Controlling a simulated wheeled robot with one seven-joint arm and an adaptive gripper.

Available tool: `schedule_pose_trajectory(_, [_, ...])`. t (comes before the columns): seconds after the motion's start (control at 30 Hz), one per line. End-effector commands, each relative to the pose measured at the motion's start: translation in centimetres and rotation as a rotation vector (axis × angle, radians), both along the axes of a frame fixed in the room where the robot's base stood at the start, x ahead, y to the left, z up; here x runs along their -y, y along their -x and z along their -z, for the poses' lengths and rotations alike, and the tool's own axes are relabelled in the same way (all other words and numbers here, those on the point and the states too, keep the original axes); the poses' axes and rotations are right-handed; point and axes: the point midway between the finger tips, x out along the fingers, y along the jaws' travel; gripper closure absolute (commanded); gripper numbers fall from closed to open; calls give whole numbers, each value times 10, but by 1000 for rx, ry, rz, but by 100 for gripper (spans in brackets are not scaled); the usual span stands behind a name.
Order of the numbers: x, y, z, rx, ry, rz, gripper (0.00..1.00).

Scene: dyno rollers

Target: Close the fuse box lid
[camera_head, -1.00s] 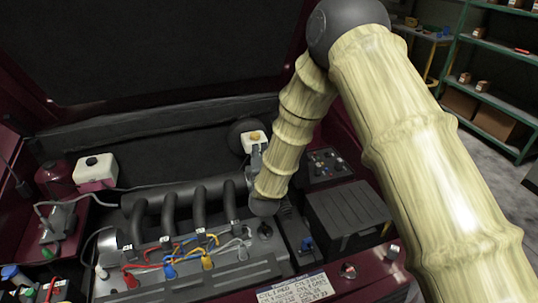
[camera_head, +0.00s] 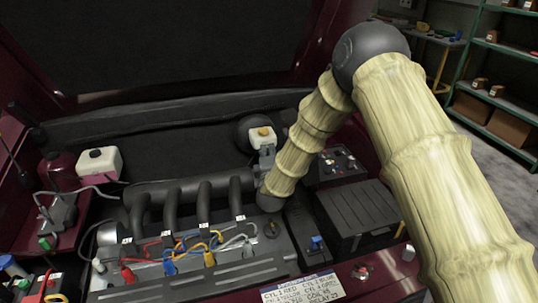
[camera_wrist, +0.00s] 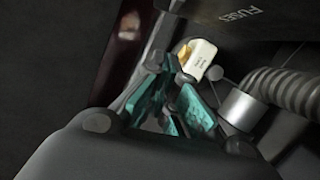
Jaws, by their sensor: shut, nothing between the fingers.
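The fuse box (camera_head: 338,165) is right of centre in the head view, with small coloured parts exposed on top, so it is uncovered. In the wrist view a dark panel marked FUSES (camera_wrist: 236,18), apparently its lid, hangs across the upper right. The lid cannot be made out clearly in the head view. My gripper (camera_head: 266,155) is left of the fuse box, close to a white reservoir. In the wrist view my gripper (camera_wrist: 178,95) shows its teal-padded fingers shut and empty, below and left of the panel. Contact with the lid cannot be told.
The white reservoir with a yellow cap (camera_head: 263,139) is just beyond my gripper; it also shows in the wrist view (camera_wrist: 201,60). A ribbed black box (camera_head: 352,212) stands in front of the fuse box. A ribbed hose (camera_wrist: 282,88) is at the right.

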Motion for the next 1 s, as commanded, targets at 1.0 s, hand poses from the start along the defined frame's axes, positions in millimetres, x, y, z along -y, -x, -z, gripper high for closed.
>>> schedule_pose_trajectory(1.0, [34, -58, -9, 0, 0, 0, 100])
